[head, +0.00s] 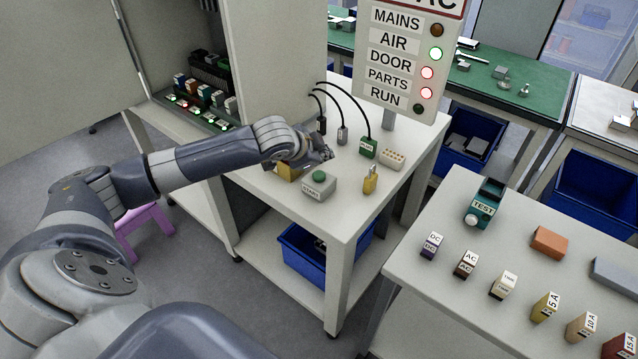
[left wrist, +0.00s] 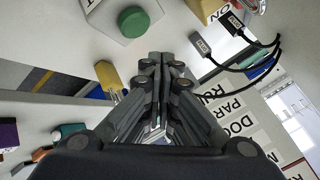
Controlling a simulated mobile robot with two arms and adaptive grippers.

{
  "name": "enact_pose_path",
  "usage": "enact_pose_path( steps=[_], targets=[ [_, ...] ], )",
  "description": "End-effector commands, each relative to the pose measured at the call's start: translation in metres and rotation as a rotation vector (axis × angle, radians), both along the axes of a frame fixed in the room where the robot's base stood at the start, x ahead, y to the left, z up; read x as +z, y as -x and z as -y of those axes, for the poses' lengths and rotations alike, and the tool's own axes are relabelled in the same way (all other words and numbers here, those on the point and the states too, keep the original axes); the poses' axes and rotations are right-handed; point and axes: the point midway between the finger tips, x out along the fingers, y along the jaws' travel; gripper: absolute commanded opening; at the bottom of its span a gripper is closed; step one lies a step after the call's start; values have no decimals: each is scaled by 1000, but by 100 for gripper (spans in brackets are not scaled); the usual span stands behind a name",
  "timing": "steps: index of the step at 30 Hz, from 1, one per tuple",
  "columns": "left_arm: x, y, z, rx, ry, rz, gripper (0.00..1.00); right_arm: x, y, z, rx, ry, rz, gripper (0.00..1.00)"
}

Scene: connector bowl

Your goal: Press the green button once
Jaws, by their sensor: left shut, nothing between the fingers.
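The green button (head: 320,174) sits on top of a small grey box (head: 318,190) on the white bench. In the left wrist view the button (left wrist: 133,21) is at the top, left of my fingertips. My left gripper (head: 326,153) is just behind the button in the head view, and its fingers look apart from it. In the left wrist view the fingers (left wrist: 165,58) are shut together with nothing between them. The exact height over the bench is hard to tell. My right gripper is not in view.
A yellow connector (head: 370,181) stands right of the button box. A yellow block (head: 286,172) lies partly hidden under my left wrist. Black cables (head: 352,98) run to plugs behind. The sign (head: 400,60) shows AIR lit green, DOOR and PARTS red, MAINS and RUN dark.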

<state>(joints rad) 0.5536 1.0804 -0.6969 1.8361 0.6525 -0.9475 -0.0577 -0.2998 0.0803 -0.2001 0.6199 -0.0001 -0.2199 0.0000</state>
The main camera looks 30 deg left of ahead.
Motion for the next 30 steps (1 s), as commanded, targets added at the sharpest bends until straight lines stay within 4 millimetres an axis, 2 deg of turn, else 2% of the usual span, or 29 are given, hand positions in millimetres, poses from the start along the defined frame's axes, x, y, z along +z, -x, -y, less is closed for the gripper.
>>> enact_pose_path(
  steps=[1, 7, 30],
  targets=[
    [-11, 1, 0, 1, 2, -4, 0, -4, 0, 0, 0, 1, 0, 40],
    [-23, 0, 0, 1, 1, -1, 0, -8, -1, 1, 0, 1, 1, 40],
    [-23, 0, 0, 1, 1, -1, 0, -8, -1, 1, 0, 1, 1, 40]
  ],
)
